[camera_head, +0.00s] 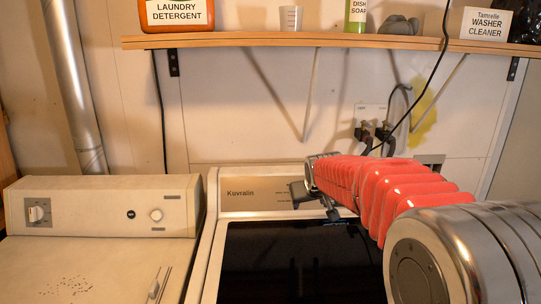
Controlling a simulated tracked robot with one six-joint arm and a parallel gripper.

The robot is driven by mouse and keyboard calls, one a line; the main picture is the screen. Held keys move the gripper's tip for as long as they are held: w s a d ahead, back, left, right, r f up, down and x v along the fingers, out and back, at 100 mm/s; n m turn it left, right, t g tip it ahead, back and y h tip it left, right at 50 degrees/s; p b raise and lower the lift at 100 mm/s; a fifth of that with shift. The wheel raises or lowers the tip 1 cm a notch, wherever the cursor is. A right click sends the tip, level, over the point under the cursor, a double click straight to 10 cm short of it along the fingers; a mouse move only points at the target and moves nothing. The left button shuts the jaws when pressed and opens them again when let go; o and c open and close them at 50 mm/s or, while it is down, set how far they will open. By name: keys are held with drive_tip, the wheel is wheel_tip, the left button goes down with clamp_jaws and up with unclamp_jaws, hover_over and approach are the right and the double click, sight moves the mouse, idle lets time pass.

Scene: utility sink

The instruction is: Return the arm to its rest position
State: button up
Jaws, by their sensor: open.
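My arm comes in from the lower right with a red ribbed sleeve and reaches toward the back of the right-hand machine. My gripper (331,209) is at its far end, small and dark, in front of the machine's back panel and over the rear of its dark lid. It is open, and I see nothing between its fingers. The arm hides part of the panel and the lid's right side.
The machine (245,186) has a dark glossy lid (290,262). A white machine (100,245) stands left. A wooden shelf (330,40) above holds laundry detergent (176,14), a cup (291,18), dish soap (356,14) and a washer cleaner box (482,24). Cables hang near the wall outlet (371,118).

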drive_tip(key=s+f+g, duration=0.1)
drive_tip(key=s, duration=0.3)
drive_tip(key=s+f+g, duration=0.1)
drive_tip(key=s+f, duration=0.1)
drive_tip(key=s, duration=0.2)
drive_tip(key=s+f, duration=0.1)
drive_tip(key=s, duration=0.2)
drive_tip(key=shift+s+d+f+m+g, duration=0.15)
drive_tip(key=shift+s+m+g, duration=0.15)
drive_tip(key=shift+s+g, duration=0.1)
drive_tip(key=s+r+m, duration=0.1)
drive_tip(key=s+r, duration=0.1)
drive_tip(key=s, duration=2.7)
